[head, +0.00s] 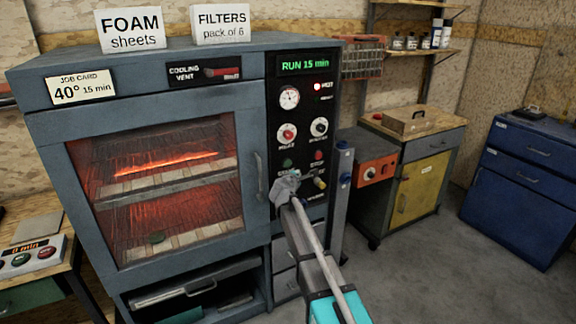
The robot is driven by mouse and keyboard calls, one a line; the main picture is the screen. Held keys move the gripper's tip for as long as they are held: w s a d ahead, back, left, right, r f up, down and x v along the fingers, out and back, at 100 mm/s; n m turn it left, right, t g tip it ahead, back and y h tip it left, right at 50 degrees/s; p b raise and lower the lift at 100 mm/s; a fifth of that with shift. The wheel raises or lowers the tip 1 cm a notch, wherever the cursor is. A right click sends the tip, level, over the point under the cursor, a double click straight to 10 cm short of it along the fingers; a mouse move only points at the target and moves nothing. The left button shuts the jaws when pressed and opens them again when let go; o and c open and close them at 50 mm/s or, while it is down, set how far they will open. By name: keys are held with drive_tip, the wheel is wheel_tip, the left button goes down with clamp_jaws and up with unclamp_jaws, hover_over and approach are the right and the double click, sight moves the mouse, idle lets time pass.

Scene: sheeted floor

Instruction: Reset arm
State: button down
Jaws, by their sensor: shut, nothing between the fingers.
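My gripper (286,188) is at the lower part of the oven's black control panel (302,110), near its lower buttons and to the right of the door handle. It is shut with nothing held. I cannot tell whether it touches the panel. My arm comes in from the bottom and hides part of the panel's lower edge and the drawers below. The grey oven (250,130) has its glass door (165,190) shut, with glowing orange heat inside. The display (305,65) reads "RUN 15 min".
A box of foam sheets (132,28) and a box of filters (222,22) stand on the oven. A yellow-doored cabinet (422,185) and a blue drawer chest (522,190) stand to the right. A bench (20,290) is at left. Floor is clear at lower right.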

drive_tip(key=s+d+f+m+g+p, duration=0.2)
drive_tip(key=s+d+m+g+p, duration=0.25)
drive_tip(key=s, duration=0.45)
drive_tip(key=s+d+f+m+g+p, duration=0.1)
drive_tip(key=s+d+f+m+g, duration=0.15)
drive_tip(key=s+d+m, duration=0.55)
drive_tip(key=s+a+m+g+y+p, duration=0.1)
drive_tip(key=s+m+g+y+p, duration=0.1)
drive_tip(key=s, duration=0.9)
drive_tip(key=s+a+m+g+y+p, duration=0.2)
drive_tip(key=s+m+g, duration=0.3)
drive_tip(key=s, duration=0.7)
drive_tip(key=shift+s+a+m+g+y, duration=0.2)
drive_tip(key=shift+s+m+g+y, duration=0.1)
drive_tip(key=shift+m+y, duration=0.25)
